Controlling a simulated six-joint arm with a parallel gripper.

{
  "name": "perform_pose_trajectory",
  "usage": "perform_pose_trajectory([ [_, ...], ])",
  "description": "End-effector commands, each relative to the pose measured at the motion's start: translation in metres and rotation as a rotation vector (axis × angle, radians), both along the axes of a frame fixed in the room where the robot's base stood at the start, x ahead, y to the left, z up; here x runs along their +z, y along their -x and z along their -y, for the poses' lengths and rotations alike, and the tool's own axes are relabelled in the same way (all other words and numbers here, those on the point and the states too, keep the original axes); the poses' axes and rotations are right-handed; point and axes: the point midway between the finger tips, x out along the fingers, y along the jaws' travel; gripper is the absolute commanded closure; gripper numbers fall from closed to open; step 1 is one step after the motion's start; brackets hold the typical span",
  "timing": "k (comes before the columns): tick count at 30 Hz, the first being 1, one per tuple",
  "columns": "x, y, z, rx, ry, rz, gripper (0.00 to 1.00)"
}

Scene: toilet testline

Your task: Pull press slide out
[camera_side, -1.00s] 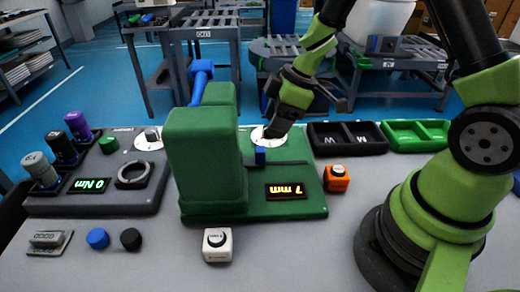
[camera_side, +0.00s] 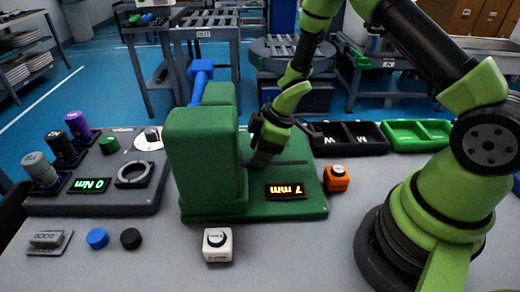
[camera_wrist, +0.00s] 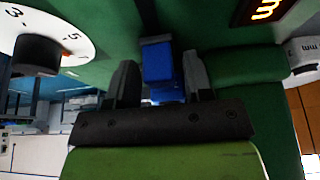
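The green press (camera_side: 205,150) stands in the middle of the bench, with a display reading 7 mm (camera_side: 285,190) on its base. The blue slide handle (camera_wrist: 158,62) shows in the wrist view, upright between my fingers. My gripper (camera_wrist: 160,82) is open around it, with a gap on the left finger's side; the right finger is close to the blue part, and I cannot tell if it touches. In the side view my gripper (camera_side: 256,160) is low over the slot beside the press body and hides the handle.
A white numbered dial (camera_wrist: 62,32) is near my left finger in the wrist view. An orange button box (camera_side: 336,178) and black bins (camera_side: 350,138) are to the right. A white button box (camera_side: 217,245) stands in front. The torque station (camera_side: 125,190) is left.

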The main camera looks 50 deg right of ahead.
Motion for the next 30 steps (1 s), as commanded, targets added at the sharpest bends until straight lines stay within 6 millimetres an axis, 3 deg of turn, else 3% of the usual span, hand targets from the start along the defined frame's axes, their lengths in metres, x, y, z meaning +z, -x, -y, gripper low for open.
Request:
perform_pose_trajectory([
  [1, 0.000, 0.000, 0.000, 0.000, 0.000, 0.000, 0.65],
  [6, 0.000, 0.000, 0.000, 0.000, 0.000, 0.000, 1.00],
  [14, 0.000, 0.010, 0.011, -0.004, -0.001, -0.004, 1.00],
  [24, 0.000, 0.062, 0.064, -0.011, 0.000, -0.004, 1.00],
  [30, 0.000, 0.074, 0.074, -0.004, 0.002, -0.003, 1.00],
])
